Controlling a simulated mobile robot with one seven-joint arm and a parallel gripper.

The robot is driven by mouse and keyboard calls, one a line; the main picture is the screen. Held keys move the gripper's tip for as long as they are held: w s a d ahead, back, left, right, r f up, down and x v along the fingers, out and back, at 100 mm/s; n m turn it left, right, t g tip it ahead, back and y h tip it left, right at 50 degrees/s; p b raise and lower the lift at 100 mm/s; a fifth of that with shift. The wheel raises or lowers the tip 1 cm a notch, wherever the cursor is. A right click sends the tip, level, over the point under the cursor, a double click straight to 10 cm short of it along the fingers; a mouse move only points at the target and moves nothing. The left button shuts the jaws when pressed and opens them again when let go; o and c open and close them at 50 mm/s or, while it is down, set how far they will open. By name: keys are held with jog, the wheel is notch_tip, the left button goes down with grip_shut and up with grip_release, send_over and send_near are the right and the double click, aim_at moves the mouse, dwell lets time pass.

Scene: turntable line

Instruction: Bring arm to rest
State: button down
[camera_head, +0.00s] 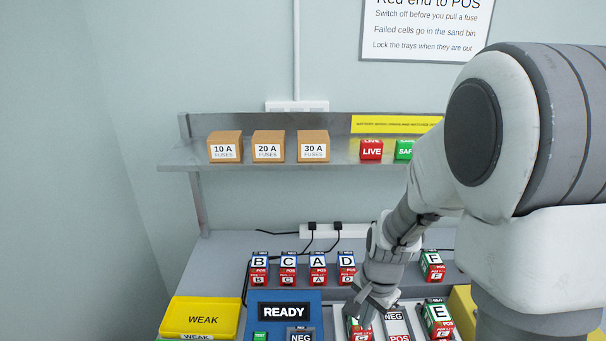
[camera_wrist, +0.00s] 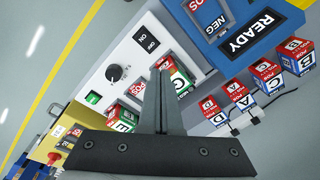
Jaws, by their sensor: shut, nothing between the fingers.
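My gripper (camera_head: 360,310) is at the lower middle of the head view, low over the bench. In the wrist view my gripper (camera_wrist: 162,80) has its fingers together with nothing held between them. A green-and-red cell (camera_head: 358,331) is just below the fingers in the head view and partly hidden by them. In the wrist view this cell (camera_wrist: 181,82) is beside the fingertips; I cannot tell whether they touch. My arm reaches in from the right and hides part of the bench and shelf.
Cell E (camera_head: 438,318) stands right of my gripper and cell F (camera_head: 432,265) behind it. Several lettered cells, including B (camera_head: 259,268), stand in a row behind the blue READY unit (camera_head: 250,305). A yellow WEAK tray (camera_head: 200,317) is left. A shelf (camera_head: 190,160) with fuse boxes is above.

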jog(key=s+r+n+t, duration=0.2)
jog(key=s+r+n, duration=0.3)
jog(key=r, duration=0.5)
jog(key=s+r+n+t, duration=0.2)
jog(key=s+r+n, duration=0.2)
jog(key=s+r, duration=0.4)
notch_tip(320, 180, up, 3)
jog(key=shift+s+d+r+n+t, duration=0.2)
jog(key=shift+s+d+n+t, duration=0.1)
jog(key=shift+s+d+n, duration=0.1)
